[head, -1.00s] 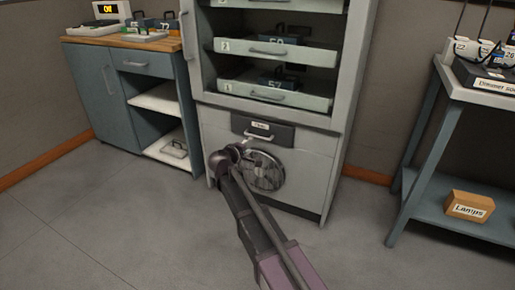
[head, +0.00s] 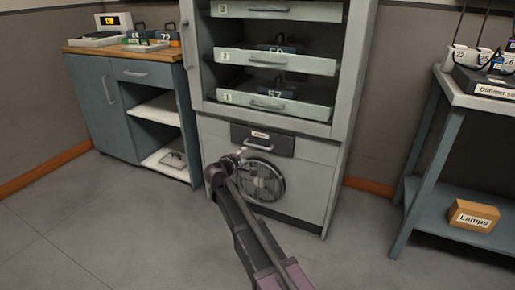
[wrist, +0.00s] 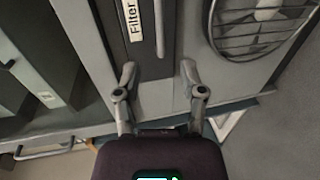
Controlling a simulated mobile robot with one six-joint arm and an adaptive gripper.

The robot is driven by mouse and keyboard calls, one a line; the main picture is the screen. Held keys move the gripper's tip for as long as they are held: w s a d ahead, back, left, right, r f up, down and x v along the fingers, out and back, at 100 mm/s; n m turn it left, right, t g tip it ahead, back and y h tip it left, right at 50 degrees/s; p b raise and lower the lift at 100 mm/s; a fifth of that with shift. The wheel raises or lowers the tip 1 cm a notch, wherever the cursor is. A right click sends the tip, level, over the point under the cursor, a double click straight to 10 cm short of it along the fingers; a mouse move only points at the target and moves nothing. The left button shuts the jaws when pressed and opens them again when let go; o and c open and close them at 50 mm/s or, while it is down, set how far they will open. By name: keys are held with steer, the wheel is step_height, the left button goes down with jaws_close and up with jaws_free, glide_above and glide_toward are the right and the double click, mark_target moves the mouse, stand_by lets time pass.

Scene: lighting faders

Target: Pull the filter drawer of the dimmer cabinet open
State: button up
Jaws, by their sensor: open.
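The filter drawer (head: 283,145) is a dark panel low in the grey dimmer cabinet (head: 318,152), with a light label and a pale bar handle (head: 258,147). It looks shut, flush with the front. In the wrist view the drawer (wrist: 148,48) appears turned sideways, its label reading "Filter", with the handle (wrist: 158,28) beside the label. My gripper (wrist: 158,72) is open and empty. Its fingertips stand either side of the handle's line, short of the handle in the picture; I see no contact. In the head view my gripper (head: 240,157) is just below and left of the handle.
A round fan grille (head: 264,182) is below the drawer. Numbered trays, such as the lowest tray (head: 310,108), are above it. A blue-grey side cabinet (head: 92,95) stands at left, a metal table (head: 422,150) with a Lamps box (head: 473,217) at right. Floor in front is clear.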

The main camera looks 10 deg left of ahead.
mark_target(257, 146)
steer(key=b+x, duration=0.2)
steer(key=x, duration=1)
steer(key=shift+w, duration=0.25)
jaws_close()
